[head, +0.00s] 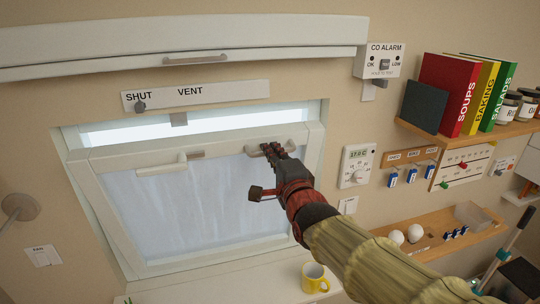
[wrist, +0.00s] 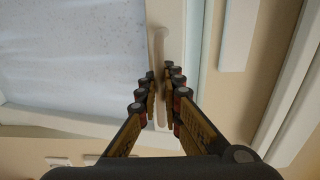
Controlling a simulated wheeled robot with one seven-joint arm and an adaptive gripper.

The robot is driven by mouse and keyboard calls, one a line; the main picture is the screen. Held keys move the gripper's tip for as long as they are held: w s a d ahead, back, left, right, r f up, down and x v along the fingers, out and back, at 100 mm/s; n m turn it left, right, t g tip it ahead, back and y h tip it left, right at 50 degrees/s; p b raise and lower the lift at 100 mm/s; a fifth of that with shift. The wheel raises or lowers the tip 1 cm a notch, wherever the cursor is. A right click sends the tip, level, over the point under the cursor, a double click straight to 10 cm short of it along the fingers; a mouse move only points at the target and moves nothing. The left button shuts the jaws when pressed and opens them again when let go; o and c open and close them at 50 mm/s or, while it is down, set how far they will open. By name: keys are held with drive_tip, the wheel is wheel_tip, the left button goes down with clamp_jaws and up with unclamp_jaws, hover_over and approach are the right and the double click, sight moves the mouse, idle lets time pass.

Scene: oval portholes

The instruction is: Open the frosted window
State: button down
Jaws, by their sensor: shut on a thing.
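The frosted window (head: 185,205) is tilted, with its top edge standing away from the frame (head: 318,130) and a bright gap above it. A pale bar handle (head: 290,144) is at the upper right of the sash. My gripper (head: 270,152) is shut on this handle; its fingers hide part of it. In the wrist view, my gripper (wrist: 161,76) has the pale bar (wrist: 159,45) between its fingertips, beside the frosted pane (wrist: 70,50). A second, lever-like handle (head: 160,167) sits at the sash's upper middle.
A yellow mug (head: 314,278) stands on the sill below. A thermostat (head: 356,166), key hooks (head: 410,158) and shelves (head: 480,130) of books and jars are at right.

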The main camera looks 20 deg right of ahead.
drive_tip(key=c, duration=2)
unclamp_jaws()
drive_tip(key=s, duration=1.2)
